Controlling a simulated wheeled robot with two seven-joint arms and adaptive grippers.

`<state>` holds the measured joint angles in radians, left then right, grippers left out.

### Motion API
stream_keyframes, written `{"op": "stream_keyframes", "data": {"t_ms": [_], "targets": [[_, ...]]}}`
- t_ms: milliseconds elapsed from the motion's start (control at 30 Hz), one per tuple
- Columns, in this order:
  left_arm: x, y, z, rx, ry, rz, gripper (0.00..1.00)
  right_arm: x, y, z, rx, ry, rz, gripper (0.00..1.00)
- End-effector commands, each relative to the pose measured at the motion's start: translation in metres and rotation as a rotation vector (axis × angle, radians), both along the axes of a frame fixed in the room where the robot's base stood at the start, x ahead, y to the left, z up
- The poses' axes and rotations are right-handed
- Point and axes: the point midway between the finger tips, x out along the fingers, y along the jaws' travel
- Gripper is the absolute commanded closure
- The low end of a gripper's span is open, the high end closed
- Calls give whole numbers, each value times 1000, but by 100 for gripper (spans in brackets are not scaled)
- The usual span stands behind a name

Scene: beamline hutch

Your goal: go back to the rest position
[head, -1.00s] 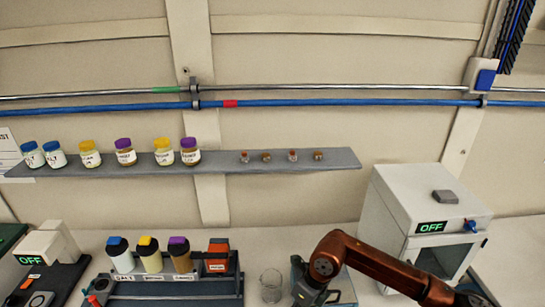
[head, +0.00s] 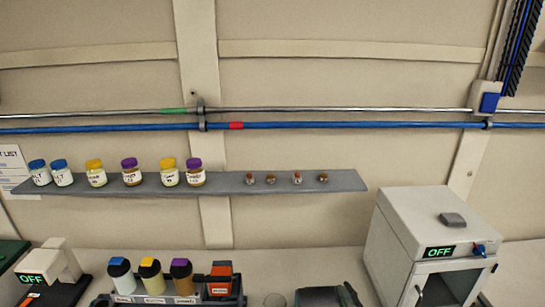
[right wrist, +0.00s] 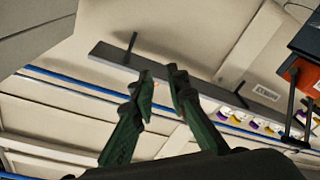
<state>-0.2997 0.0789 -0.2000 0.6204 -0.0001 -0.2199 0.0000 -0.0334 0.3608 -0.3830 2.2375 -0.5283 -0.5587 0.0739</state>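My right gripper (head: 332,297) shows only in part at the bottom edge of the head view, dark with a greenish edge, in front of the bench and left of the white cabinet. In the right wrist view its two dark green fingers (right wrist: 160,80) stand apart with nothing between them, so it is open and empty. My left gripper is in neither view.
A wall shelf (head: 235,183) holds several jars and small vials. Below it are a bottle rack (head: 205,301), a device reading OFF (head: 62,262) and a white cabinet (head: 405,240), also reading OFF. Bare bench (head: 290,262) lies behind my gripper.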

Motion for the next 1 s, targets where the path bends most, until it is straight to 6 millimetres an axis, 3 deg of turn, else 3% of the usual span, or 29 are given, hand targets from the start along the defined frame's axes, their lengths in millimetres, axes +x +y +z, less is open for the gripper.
{"op": "stream_keyframes", "data": {"t_ms": [100, 200, 300, 433, 700, 967, 1000], "targets": [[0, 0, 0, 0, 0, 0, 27, -23, -52, -68, 101, 219, -142, 86], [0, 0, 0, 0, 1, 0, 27, -55, -86, -124, 173, 403, -248, 86], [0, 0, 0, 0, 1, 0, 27, -97, -113, -177, 241, 588, -341, 86], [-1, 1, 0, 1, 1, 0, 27, -158, -133, -232, 311, 803, -436, 86], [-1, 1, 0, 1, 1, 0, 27, -253, -143, -288, 394, 1092, -540, 86], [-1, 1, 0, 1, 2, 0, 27, -328, -140, -314, 450, 1300, -597, 86], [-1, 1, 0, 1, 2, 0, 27, -324, -139, -325, 448, 1307, -595, 86]]}}
